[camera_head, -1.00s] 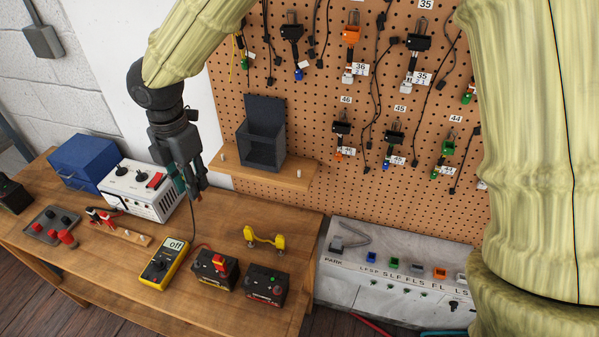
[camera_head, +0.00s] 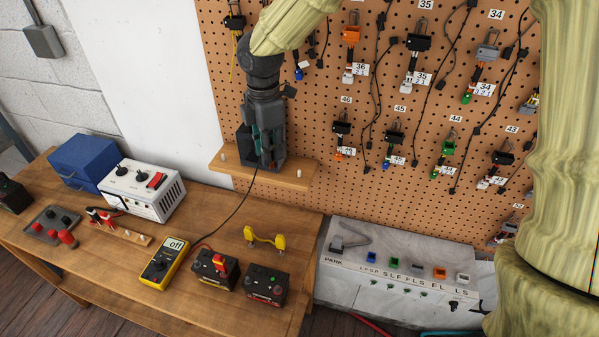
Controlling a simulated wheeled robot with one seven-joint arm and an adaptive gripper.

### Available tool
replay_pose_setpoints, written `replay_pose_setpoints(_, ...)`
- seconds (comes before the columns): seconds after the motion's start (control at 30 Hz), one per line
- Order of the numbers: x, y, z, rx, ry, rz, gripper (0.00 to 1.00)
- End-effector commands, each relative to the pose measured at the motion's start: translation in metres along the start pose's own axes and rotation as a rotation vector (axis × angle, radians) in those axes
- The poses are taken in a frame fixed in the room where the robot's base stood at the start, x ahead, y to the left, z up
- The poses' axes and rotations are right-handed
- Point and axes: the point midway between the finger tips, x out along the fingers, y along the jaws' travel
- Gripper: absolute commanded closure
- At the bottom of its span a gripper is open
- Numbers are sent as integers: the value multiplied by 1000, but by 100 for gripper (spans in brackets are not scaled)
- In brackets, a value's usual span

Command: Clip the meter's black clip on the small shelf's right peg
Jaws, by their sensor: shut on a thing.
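The small wooden shelf (camera_head: 235,173) is fixed to the pegboard and has a pale left peg (camera_head: 223,157) and a pale right peg (camera_head: 299,174). My gripper (camera_head: 265,163) points down above the shelf, left of the right peg and in front of the dark holder. It is shut on the meter's black clip, which is mostly hidden between the fingers. The clip's black lead (camera_head: 240,203) runs from below the fingers down to the yellow meter (camera_head: 164,263), which reads "off". A red lead runs from the meter to the red clip (camera_head: 219,263) at a battery.
A dark open holder (camera_head: 244,154) stands on the shelf behind my gripper, partly hidden. Harnesses hang on the pegboard to the right. The shelf's right end looks clear around its peg.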

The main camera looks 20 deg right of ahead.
Motion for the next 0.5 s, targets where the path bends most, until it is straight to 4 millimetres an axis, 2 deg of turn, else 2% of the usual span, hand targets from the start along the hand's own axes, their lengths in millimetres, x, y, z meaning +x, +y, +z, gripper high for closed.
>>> replay_pose_setpoints(0.47, 0, 9, 89, 280, -1, 2, 89)
replay_pose_setpoints(0.5, 14, 8, 86, 271, -1, -1, 89)
